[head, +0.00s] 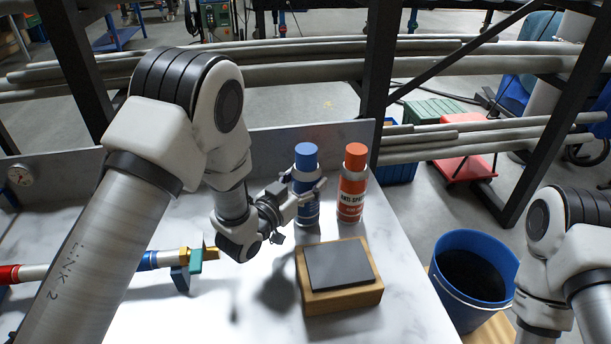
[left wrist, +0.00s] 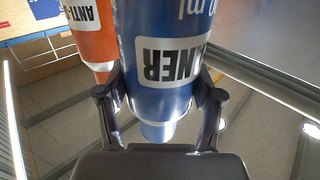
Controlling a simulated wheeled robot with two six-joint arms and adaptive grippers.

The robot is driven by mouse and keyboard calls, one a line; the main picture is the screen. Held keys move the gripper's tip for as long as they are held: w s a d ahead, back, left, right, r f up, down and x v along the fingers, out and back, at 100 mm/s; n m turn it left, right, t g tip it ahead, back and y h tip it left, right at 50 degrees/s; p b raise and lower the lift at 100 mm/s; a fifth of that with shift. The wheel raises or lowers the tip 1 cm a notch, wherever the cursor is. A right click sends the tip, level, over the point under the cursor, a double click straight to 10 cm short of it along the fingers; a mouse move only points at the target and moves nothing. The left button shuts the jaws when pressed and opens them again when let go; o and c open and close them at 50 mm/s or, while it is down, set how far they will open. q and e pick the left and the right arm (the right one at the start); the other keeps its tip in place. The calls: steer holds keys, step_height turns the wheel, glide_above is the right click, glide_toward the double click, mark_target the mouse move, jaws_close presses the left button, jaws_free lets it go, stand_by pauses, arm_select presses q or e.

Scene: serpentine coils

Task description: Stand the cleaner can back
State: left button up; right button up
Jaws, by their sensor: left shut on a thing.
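The cleaner can (head: 306,162) is blue with a blue cap and stands upright near the back of the white table, left of the orange anti-spatter can (head: 353,185). My left gripper (head: 309,196) is shut on the cleaner can at its upper body, reaching in from the left. In the left wrist view the cleaner can (left wrist: 165,65) sits between both fingers, its label upside down in the picture, with the orange can (left wrist: 92,30) behind it at left. Its base appears at table level; I cannot tell whether it bears on the table. My right gripper is out of view.
A wooden block (head: 345,299) with a grey plate on top lies in front of the cans. A pipe with a brass fitting (head: 201,254) lies at left. A blue bucket (head: 449,252) stands off the table's right edge. A low wall runs behind the cans.

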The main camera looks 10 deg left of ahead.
mark_target(305, 150)
arm_select(q)
steer(key=shift+s, duration=0.1)
steer(key=shift+f+b, duration=0.4)
steer(key=shift+f, duration=0.15)
steer(key=o, duration=1.6)
steer(key=shift+r, duration=0.1)
step_height(305, 150, up, 10)
steer(key=shift+f, duration=0.1)
